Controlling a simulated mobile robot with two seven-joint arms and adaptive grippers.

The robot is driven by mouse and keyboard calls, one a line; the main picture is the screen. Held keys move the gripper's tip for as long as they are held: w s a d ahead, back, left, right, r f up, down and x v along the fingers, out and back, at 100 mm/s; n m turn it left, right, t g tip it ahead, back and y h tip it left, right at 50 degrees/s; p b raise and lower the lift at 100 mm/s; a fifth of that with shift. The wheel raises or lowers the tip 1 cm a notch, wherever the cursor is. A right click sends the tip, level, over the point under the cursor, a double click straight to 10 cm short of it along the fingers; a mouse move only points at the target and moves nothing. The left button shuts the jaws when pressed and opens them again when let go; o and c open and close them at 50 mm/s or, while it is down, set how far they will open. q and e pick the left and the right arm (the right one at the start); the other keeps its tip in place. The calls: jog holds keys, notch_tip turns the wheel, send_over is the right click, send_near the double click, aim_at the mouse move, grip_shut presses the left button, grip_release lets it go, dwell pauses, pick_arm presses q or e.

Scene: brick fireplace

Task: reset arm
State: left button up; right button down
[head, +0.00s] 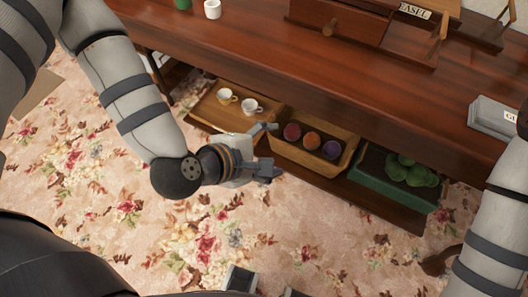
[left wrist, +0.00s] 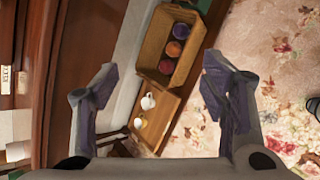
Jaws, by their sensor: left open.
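My left arm comes in from the left in the head view. My left gripper (head: 270,150) is open and empty, in front of the low shelf beside the wooden box of coloured balls (head: 338,166). In the left wrist view its two fingers (left wrist: 162,80) stand wide apart, with the wooden box (left wrist: 152,45) and the wooden tray (left wrist: 166,122) seen beyond and between them. Part of my right arm (head: 495,225) shows at the right edge of the head view. Its gripper is out of view.
Two cups (head: 249,105) stand on the tray (head: 203,112). A green crate (head: 385,195) holds green items. The desk top (head: 300,75) above carries a white cup (head: 212,9), wooden easel parts (head: 345,38) and a grey box (head: 490,120). Flowered carpet (head: 130,215) lies open in front.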

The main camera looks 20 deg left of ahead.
pick_arm(q)
jog(key=shift+s+f, duration=0.1)
pick_arm(e)
jog(key=shift+w, duration=0.1)
dwell(0.3)
pick_arm(q)
jog(key=s+a+f+m+g+y, duration=0.1)
jog(key=s+a+f+m+g, duration=0.2)
jog(key=s+m, duration=0.3)
jog(key=s+a+f+m+g+y, duration=0.2)
jog(key=s+a+m, duration=0.4)
jog(key=s, duration=0.5)
jog(key=s+a+f+m+g+y+p, duration=0.1)
jog(key=s+a+f+m+g, duration=0.3)
jog(key=s, duration=0.5)
jog(key=f+m+g, duration=0.1)
jog(key=m+g, duration=0.1)
jog(key=shift+s+a+m+y, duration=0.25)
jog(key=shift+m+y, duration=0.05)
jog(key=shift+y, duration=0.1)
pick_arm(e)
jog(key=shift+w+r+t, duration=0.3)
jog(key=shift+w+r, duration=0.35)
jog(key=shift+r, duration=0.05)
